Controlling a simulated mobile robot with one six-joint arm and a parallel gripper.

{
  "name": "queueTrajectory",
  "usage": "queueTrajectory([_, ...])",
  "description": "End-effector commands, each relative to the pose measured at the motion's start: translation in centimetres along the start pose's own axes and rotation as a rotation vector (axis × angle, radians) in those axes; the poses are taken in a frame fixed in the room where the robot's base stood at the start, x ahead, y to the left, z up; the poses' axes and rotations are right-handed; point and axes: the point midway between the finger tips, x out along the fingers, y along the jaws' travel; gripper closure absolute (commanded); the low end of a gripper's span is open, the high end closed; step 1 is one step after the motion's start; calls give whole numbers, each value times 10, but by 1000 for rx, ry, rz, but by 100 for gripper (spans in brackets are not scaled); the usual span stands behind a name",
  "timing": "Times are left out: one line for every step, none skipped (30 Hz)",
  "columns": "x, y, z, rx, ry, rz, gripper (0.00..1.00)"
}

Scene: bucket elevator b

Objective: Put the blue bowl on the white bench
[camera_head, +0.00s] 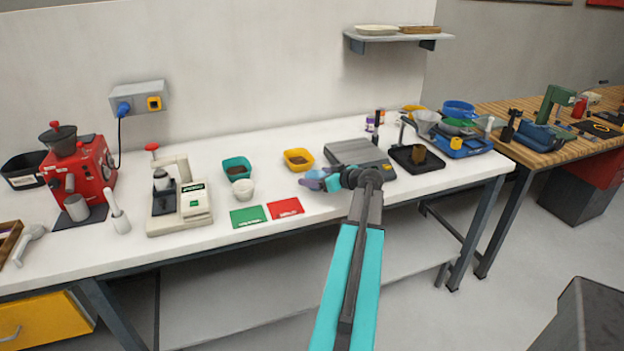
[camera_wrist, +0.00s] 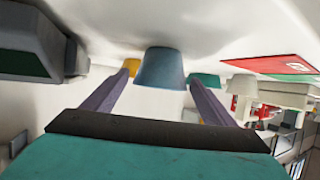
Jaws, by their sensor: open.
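The blue bowl (camera_wrist: 162,70) is upright in the upside-down wrist view, its base against the white bench top (camera_wrist: 110,18). My gripper (camera_wrist: 161,77) is open, with one purple finger on either side of the bowl and a narrow gap showing beside each. In the head view my gripper (camera_head: 311,180) is low over the white bench (camera_head: 120,255), near its front edge. There the bowl is mostly hidden by the fingers. Another blue bowl (camera_head: 458,108) is at the bench's far right end.
A yellow bowl (camera_head: 298,159), a teal bowl (camera_head: 237,168) and a white cup (camera_head: 245,190) stand nearby. Green (camera_head: 248,217) and red (camera_head: 286,208) cards lie left of my gripper. A grey scale (camera_head: 360,157) stands close on its right. Bare bench separates these.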

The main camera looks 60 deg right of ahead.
Motion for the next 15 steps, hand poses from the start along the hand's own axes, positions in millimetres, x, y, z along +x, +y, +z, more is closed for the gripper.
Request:
queueTrajectory([-10,-1,2,-1,1,3,21])
queueTrajectory([-14,-1,2,-1,1,3,21])
queueTrajectory([-21,-1,2,0,1,2,21])
queueTrajectory([-26,-1,2,0,1,3,21])
queueTrajectory([-31,-1,2,1,1,3,21])
queueTrajectory([-37,-1,2,0,1,2,21])
queueTrajectory([-42,-1,2,0,2,2,21])
queueTrajectory([-46,-1,1,0,2,2,21])
queueTrajectory([-51,-1,2,0,2,3,21])
queueTrajectory([-55,-1,2,0,1,2,21])
queueTrajectory([-58,-1,1,0,1,1,21])
queueTrajectory([-62,-1,1,0,1,1,21])
queueTrajectory([-65,-1,1,0,1,1,21])
queueTrajectory([-67,0,0,0,1,1,21])
queueTrajectory([-70,0,0,0,1,1,21])
